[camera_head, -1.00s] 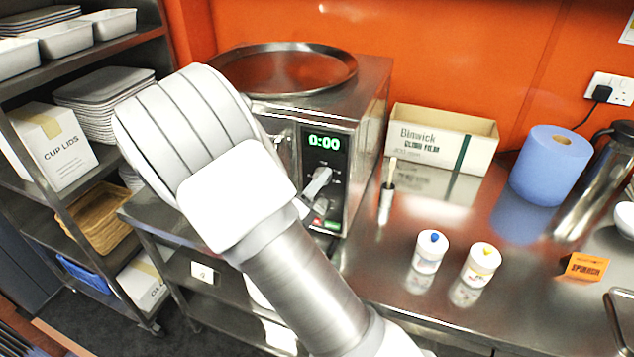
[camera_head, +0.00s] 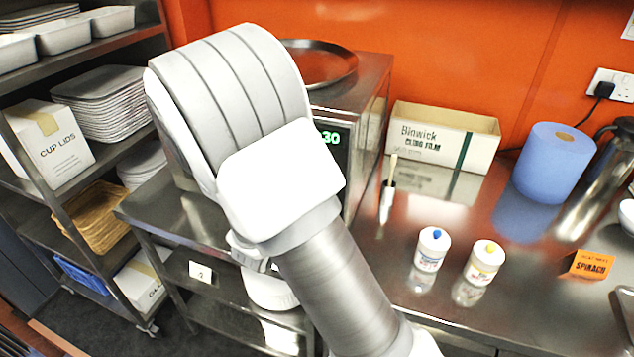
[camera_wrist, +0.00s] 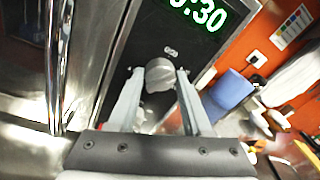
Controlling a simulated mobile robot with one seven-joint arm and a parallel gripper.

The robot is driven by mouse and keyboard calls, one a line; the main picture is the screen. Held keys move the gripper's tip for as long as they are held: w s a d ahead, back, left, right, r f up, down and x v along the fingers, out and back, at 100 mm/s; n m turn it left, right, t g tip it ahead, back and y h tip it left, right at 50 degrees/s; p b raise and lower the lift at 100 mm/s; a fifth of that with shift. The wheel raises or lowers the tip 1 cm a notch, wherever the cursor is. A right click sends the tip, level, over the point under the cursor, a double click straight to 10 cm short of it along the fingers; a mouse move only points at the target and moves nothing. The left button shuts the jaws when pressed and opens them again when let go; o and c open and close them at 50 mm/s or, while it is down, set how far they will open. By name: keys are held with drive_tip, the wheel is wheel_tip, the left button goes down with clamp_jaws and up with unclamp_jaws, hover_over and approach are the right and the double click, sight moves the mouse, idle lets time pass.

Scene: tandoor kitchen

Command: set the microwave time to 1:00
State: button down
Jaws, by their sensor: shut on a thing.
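The microwave (camera_head: 370,112) stands on the steel counter against the orange wall, mostly behind my arm. Its green display (camera_head: 331,138) shows at the arm's edge, ending in 30. In the wrist view the display (camera_wrist: 198,12) reads 0:30, its first digit partly cut off at the top. A grey round knob (camera_wrist: 159,76) sits below the display on the dark panel. My gripper (camera_wrist: 159,74) is shut on this knob, one finger on each side. In the head view my arm hides the gripper and the knob.
A round metal tray (camera_head: 325,66) lies on top of the microwave. To the right are a cling film box (camera_head: 440,137), a blue paper roll (camera_head: 552,165) and two white bottles (camera_head: 431,250). A shelf rack with trays (camera_head: 105,88) stands at left.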

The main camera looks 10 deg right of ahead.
drive_tip(key=shift+m+y+b, duration=0.3)
drive_tip(key=shift+m+b, duration=1.8)
drive_tip(key=shift+m, duration=0.2)
drive_tip(key=shift+c, duration=1.8)
unclamp_jaws()
drive_tip(key=v, duration=1.7)
drive_tip(key=shift+s, duration=0.2)
drive_tip(key=shift+a+r, duration=0.1)
